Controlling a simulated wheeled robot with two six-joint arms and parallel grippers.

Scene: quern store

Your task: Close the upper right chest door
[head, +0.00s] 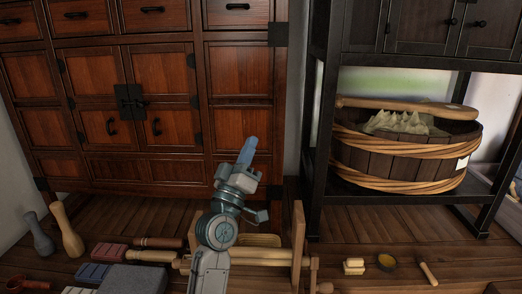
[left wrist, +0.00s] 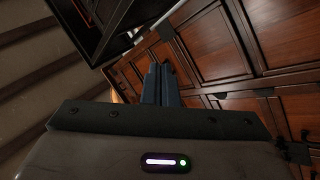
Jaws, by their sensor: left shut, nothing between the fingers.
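The red-brown wooden chest (head: 240,122) stands at the left in the head view, with drawers along its top and panelled doors below. Its paired middle doors, the left one (head: 97,73) and the right one (head: 160,70), look flush with the front, with black metal fittings where they meet. I cannot tell which door is the upper right one, and none clearly stands ajar. My left gripper (head: 247,151) is shut and empty, pointing up before the chest's lower right part. In the left wrist view its blue-grey fingers (left wrist: 161,84) point toward the chest panels (left wrist: 215,50).
A black rack (head: 315,120) with a cabinet (head: 425,30) above stands at the right, holding a wooden tub (head: 385,160). A wooden frame (head: 298,245), wooden pestles (head: 68,230), blocks (head: 108,252) and a grey slab (head: 140,279) crowd the floor before the chest.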

